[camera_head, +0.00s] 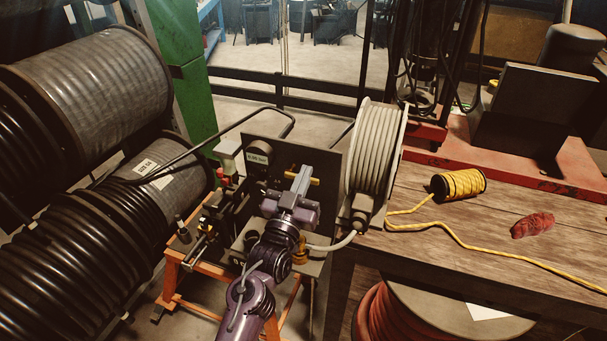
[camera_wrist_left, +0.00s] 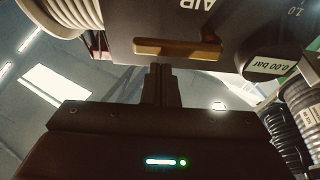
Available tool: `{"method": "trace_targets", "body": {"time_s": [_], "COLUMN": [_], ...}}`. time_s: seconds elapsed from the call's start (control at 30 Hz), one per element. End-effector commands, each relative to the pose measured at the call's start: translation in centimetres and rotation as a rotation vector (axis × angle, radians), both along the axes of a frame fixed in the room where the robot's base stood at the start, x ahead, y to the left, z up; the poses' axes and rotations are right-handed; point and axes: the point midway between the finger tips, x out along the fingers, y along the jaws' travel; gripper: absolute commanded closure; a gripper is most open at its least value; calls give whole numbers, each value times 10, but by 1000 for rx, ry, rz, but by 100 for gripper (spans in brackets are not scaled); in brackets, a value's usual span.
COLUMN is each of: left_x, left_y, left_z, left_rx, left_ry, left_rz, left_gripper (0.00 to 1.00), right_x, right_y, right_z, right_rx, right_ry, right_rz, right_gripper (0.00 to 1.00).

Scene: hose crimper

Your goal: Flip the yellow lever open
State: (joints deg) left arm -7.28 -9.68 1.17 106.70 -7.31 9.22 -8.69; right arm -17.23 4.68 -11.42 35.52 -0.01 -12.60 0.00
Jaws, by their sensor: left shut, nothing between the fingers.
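The yellow lever (camera_head: 316,182) is on the upright dark panel of the hose crimper, partly hidden behind my left gripper (camera_head: 304,173). In the left wrist view the lever (camera_wrist_left: 178,48) is a horizontal yellow-brown bar below the upside-down word AIR. Its right end bends toward the panel. My left gripper (camera_wrist_left: 161,72) is shut and empty. Its fingertips are close to the lever's long bar, just below it in the wrist view; I cannot tell whether they touch. My right gripper is not in view.
A pressure display (camera_wrist_left: 273,65) reading 0.00 bar sits beside the lever. A pale hose reel (camera_head: 377,150) stands right of the panel. Large black hose spools (camera_head: 95,85) fill the left. The wooden table (camera_head: 440,225) holds a yellow rope spool (camera_head: 460,184) and a red bundle (camera_head: 533,225).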

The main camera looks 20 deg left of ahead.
Motion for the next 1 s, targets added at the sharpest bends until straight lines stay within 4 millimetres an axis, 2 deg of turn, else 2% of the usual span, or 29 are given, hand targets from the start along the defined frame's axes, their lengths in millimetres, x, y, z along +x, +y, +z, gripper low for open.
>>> {"method": "trace_targets", "body": {"time_s": [0.2, 1.0], "left_x": [-1, -1], "left_y": [0, -1], "left_z": [-10, -14], "left_rx": [0, 82], "left_ry": [0, -3], "left_rz": [1, 0], "left_gripper": [100, 100], "right_x": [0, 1], "right_y": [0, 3], "right_z": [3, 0], "right_rx": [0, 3], "right_ry": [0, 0], "right_rz": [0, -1], "right_gripper": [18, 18]}}
